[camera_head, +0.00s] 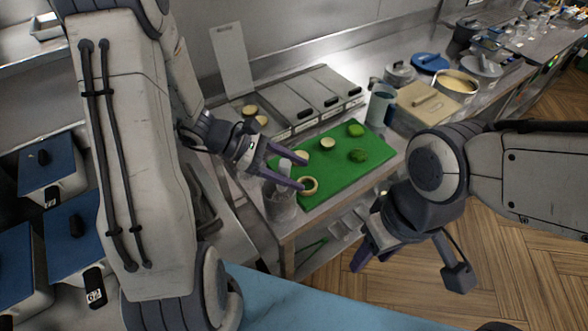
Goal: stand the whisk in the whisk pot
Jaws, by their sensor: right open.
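I cannot make out a whisk for certain. A pale grey, partly see-through upright vessel (281,207) stands at the near left corner of the green board, with a narrow pale piece rising from it. I cannot tell whether this is the whisk pot or a bottle. My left gripper (303,172) is open, its purple fingers apart over the board's left part, just above and beside the vessel. Nothing shows held between them. My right gripper (378,262) is open and low in front of the counter, over the floor, apart from these things; its fingers are partly hidden.
The green board (335,178) carries round slices and green pieces. A teal-grey jug (380,104) stands behind it, beside a tan lidded box (428,103). Lidded steel bins (312,96) line the back. A blue surface (300,302) lies in front; wooden floor is right.

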